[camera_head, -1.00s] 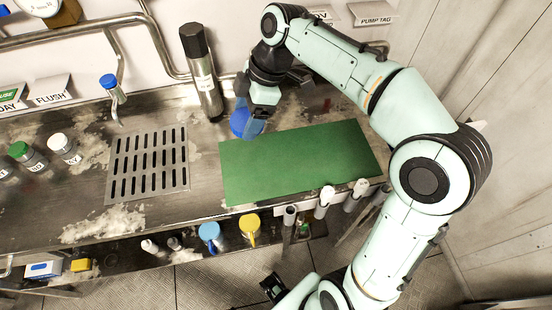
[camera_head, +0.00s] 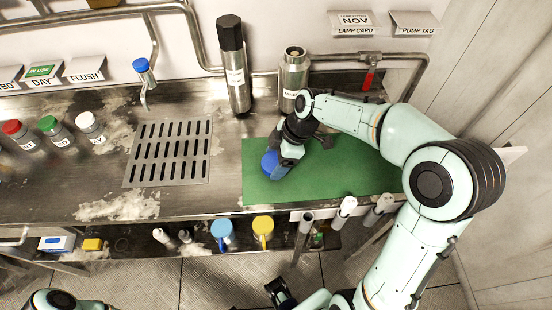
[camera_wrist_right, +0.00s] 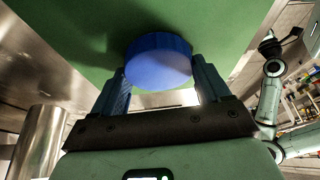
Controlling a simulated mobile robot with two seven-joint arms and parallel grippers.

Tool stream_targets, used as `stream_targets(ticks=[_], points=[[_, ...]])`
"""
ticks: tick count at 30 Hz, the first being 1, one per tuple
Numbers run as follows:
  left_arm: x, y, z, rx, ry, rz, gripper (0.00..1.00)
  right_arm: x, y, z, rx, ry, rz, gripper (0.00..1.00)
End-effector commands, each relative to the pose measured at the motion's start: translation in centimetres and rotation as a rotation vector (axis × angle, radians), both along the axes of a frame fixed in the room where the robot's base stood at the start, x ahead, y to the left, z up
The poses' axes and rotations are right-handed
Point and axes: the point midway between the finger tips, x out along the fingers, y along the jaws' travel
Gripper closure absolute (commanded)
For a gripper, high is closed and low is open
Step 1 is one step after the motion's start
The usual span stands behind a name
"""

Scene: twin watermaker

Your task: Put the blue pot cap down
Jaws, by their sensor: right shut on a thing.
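The blue pot cap (camera_head: 271,163) is a round blue disc over the left part of the green mat (camera_head: 345,185). My right gripper (camera_head: 277,160) is shut on it from the back. In the right wrist view the cap (camera_wrist_right: 158,58) sits between the two blue-grey fingers (camera_wrist_right: 160,85), its face towards the mat (camera_wrist_right: 90,40). A dark shadow lies beside it on the mat. I cannot tell whether the cap touches the mat. A dark gripper (camera_head: 279,292), apparently my left one, is low at the bottom edge, apart from the cap; its jaws are unclear.
Behind the mat stand an open-topped steel cylinder (camera_head: 294,75) and a taller black-topped one (camera_head: 234,65). A slotted drain plate (camera_head: 168,152) lies left of the mat, with several capped jars (camera_head: 55,132) beyond.

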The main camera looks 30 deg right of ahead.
Motion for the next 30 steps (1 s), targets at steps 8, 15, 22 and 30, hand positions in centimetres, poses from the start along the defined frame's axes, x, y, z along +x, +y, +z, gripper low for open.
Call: stream_targets(ticks=[8, 15, 22, 30], points=[[0.0, 0.0, 0.0, 0.0, 0.0, 0.0, 1.0, 0.0, 0.0, -0.1, 0.0, -0.001, 0.0, 0.67], [-0.1, 0.0, -0.3, 0.0, 0.001, 0.0, 1.0, 0.0, 0.0, -0.4, 0.0, 0.0, -0.001, 0.0], [0.0, 0.0, -0.2, 0.0, 0.001, 0.0, 1.0, 0.0, 0.0, -0.3, 0.0, 0.0, -0.001, 0.0], [0.1, 0.0, 0.4, 0.0, -0.002, 0.0, 1.0, -0.5, -1.2, 3.3, -0.002, -0.006, -0.004, 0.0]])
